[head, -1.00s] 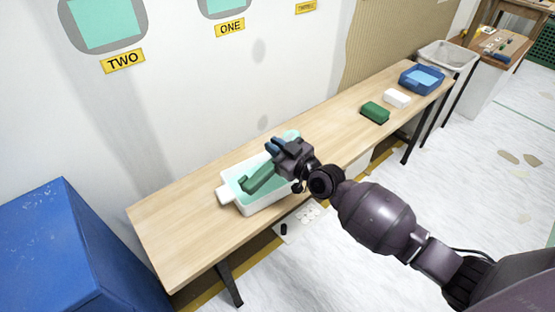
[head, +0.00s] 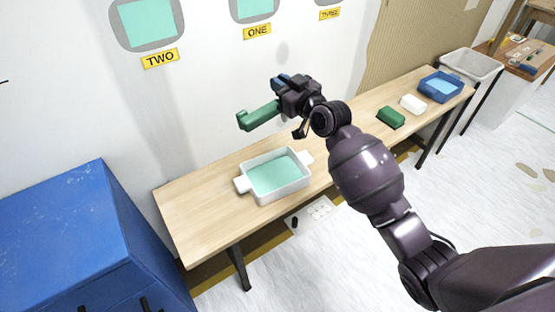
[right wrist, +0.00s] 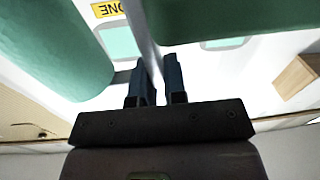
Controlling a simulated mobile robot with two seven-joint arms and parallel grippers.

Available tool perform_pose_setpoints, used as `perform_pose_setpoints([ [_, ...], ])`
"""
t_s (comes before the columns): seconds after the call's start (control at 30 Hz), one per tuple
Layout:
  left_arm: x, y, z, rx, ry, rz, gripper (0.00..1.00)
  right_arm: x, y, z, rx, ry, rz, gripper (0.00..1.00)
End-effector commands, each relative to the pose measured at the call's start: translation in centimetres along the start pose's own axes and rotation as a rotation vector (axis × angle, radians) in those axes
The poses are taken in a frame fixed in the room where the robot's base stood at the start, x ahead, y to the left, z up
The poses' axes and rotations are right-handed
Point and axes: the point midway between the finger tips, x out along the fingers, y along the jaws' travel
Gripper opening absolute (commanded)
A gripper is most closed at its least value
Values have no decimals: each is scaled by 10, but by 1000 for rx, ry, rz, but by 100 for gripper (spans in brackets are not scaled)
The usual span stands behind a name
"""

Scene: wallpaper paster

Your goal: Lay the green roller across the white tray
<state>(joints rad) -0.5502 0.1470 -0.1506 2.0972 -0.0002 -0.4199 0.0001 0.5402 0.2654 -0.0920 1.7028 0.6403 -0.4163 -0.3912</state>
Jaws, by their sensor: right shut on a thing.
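The white tray (head: 288,192) sits on the wooden table, with a teal layer inside and a tab at each end. My right gripper (head: 283,88) is raised above and behind the tray in the picture. It is shut on the green roller (head: 260,116), clear of the tray. In the right wrist view my two blue fingers (right wrist: 154,78) close around a thin grey rod, with a large green part of the roller (right wrist: 45,40) at the left and more green at the upper right. My left gripper is not in view.
On the table's right half stand a green block (head: 391,118), a white block (head: 413,104) and a blue tray (head: 440,88). A blue cabinet (head: 60,225) is at the left. The wall behind carries teal patches labelled TWO (head: 160,59) and ONE. The table left of the tray is clear.

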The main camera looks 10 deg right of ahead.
Motion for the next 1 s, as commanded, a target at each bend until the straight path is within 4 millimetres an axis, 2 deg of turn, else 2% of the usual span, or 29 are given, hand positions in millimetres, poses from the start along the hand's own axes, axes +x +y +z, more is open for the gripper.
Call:
perform_pose_setpoints([
  [0.1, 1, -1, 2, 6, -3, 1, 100, 20, 6, -2, 34, 3, 43, 0],
  [0.23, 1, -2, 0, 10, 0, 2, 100, 22, 16, 14, 61, 5, 78, 0],
  [0.37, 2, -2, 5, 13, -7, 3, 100, 22, 14, 27, 95, 13, 78, 0],
  [0.6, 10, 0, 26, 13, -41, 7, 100, 20, 8, 83, 99, 5, 77, 0],
  [0.8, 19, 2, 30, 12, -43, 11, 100, 19, 4, 126, 99, 5, 76, 0],
  [1.0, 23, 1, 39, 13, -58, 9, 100, 19, 2, 154, 96, 10, 77, 0],
])
